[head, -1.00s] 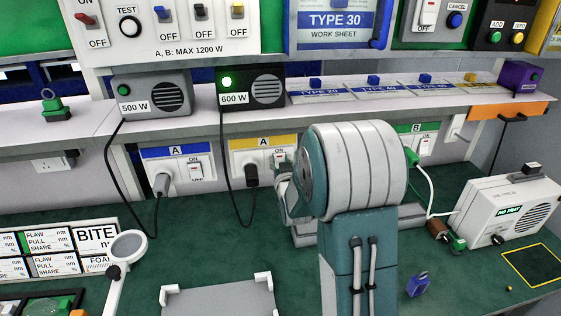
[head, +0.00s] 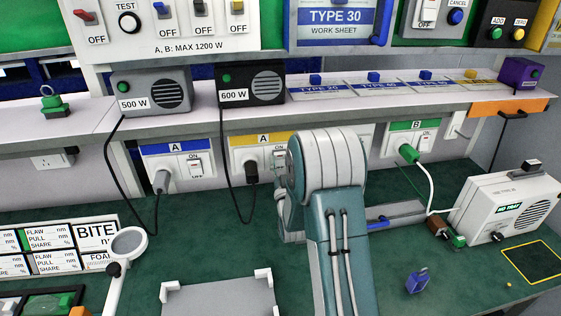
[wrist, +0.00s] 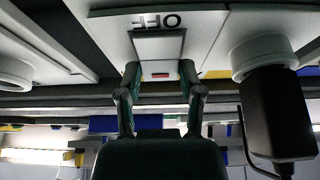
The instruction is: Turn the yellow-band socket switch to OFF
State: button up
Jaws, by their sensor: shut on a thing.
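The yellow-band socket (head: 242,142) is on the wall under the shelf, marked A, with a black plug (head: 251,172) in it. Its switch (head: 279,161) is partly hidden by my arm in the head view. In the wrist view, upside down, the white switch rocker (wrist: 158,46) shows a red mark and the word OFF beside it. My gripper (wrist: 160,84) has its two fingers at either side of the rocker's near end and is shut on it.
A blue-band socket (head: 176,150) with a grey plug is to the left. A green-band socket (head: 415,125) with a green plug is to the right. The black plug (wrist: 278,112) is close beside my gripper. Cables hang in front of the wall.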

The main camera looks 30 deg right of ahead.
jog(key=o, duration=1.1)
jog(key=shift+o, duration=0.2)
jog(key=v, duration=1.2)
